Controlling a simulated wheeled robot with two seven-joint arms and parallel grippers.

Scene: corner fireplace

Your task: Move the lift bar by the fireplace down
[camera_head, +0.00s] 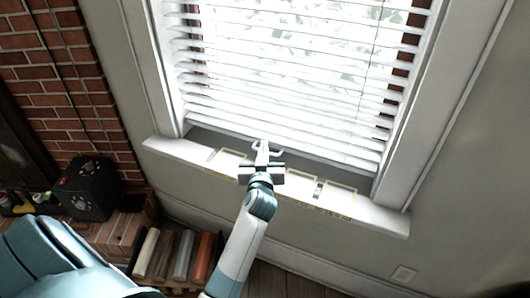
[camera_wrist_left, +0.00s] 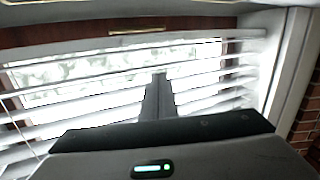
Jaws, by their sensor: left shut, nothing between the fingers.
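White slatted blinds (camera_head: 290,75) hang in the window. Their pale bottom bar (camera_head: 325,155), which I take to be the lift bar, hangs a little above the sill with a dark gap under it. In the left wrist view a pale bar (camera_wrist_left: 215,38) runs above the slats, and that picture seems turned over. My left gripper (camera_head: 264,147) is shut and empty, in front of the lower blinds near the bar's middle. In the left wrist view its fingers (camera_wrist_left: 159,78) overlap the slats; contact cannot be told. My right gripper is out of view.
The white sill (camera_head: 385,217) sticks out below, with faint outlined rectangles on it. A brass fitting (camera_wrist_left: 137,30) is on a dark red rail.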

